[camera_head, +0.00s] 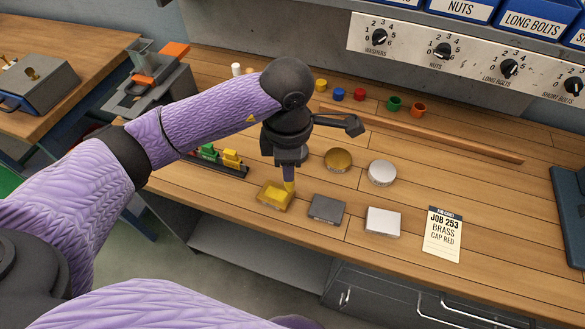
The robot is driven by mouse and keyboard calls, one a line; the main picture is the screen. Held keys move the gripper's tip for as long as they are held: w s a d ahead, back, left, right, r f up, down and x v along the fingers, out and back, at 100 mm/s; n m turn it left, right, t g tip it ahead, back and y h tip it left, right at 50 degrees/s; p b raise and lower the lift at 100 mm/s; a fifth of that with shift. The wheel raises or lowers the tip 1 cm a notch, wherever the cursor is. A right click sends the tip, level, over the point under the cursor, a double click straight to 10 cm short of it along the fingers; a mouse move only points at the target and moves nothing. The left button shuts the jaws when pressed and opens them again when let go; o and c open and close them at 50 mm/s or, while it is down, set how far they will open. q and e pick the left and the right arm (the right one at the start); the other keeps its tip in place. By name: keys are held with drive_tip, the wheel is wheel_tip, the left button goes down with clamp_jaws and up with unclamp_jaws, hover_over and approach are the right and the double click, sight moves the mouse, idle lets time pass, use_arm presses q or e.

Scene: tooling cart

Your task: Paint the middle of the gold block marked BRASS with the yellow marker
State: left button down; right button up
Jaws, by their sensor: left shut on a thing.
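The gold block (273,197) sits on the wooden bench near its front edge, left of a dark grey block. Its BRASS marking is too small to read, and part of its top looks brighter yellow. My left gripper (289,168) points down above the block's right rear side. It is shut on the yellow marker (289,186), whose lower end points down at the block. The tip appears at or just over the block's top; I cannot tell whether it touches. My right gripper is not in view.
A dark grey block (326,209) and a silver block (383,221) stand to the right. Behind them are a gold disc (338,160) and a silver disc (382,172). A marker rack (222,163) stands left. A job card (443,235) lies right. A wooden strip (430,134) crosses behind.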

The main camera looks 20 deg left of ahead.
use_arm(q)
drive_tip(key=shift+r+p, duration=1.1)
drive_tip(key=shift+r, duration=1.05)
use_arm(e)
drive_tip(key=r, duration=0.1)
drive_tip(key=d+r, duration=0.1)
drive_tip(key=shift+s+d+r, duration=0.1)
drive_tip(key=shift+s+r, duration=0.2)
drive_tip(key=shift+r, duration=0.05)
use_arm(q)
drive_tip(key=shift+w, duration=0.1)
